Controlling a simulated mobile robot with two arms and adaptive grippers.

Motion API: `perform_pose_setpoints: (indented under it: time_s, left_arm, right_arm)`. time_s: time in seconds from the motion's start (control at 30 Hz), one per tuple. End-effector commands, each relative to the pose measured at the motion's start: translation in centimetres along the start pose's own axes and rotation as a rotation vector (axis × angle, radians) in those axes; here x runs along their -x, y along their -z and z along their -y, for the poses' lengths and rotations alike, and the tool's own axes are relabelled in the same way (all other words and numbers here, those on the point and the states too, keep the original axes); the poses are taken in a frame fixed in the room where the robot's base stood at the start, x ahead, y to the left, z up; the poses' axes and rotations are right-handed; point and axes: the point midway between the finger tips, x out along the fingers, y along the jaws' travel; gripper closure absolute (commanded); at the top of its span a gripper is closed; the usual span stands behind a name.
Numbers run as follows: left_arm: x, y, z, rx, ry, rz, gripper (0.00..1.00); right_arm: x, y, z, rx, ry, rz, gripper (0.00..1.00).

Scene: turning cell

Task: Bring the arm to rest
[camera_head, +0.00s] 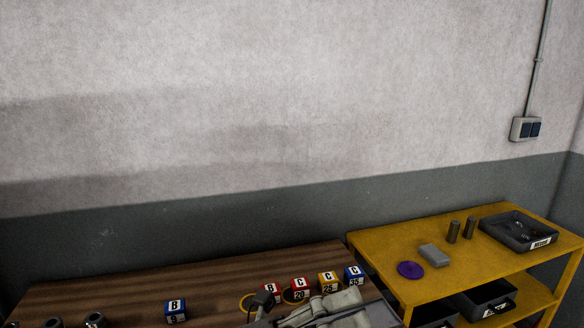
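Pale grey rounded shapes (322,307) lie at the bottom edge, right of centre, and are cut off by the frame.
A brown wooden bench (220,283) holds lettered blocks, among them a blue one (176,311) and a yellow one (328,282). A yellow shelf cart (390,243) on the right carries a purple disc (410,270), a grey block (434,255), two cylinders and a dark tray (518,231).

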Motion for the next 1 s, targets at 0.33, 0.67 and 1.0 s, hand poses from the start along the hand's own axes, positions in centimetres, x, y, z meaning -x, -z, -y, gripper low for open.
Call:
perform_pose_setpoints:
  time_s: [0.33,0.67,1.0]
  left_arm:
    - [9.2,-10.6,0.4,0.415,0.223,0.742,0.40]
    - [24.3,-10.9,-8.9,0.866,0.188,1.436,0.40]
    - [36.4,3.2,-18.1,1.363,-0.104,2.040,0.40]
  right_arm:
    - [0.0,0.2,0.0,0.000,0.000,-0.004,0.60]
    - [0.0,0.3,0.0,0.000,0.000,-0.005,0.60]
    - [0.0,0.3,0.0,0.000,0.000,-0.006,0.60]
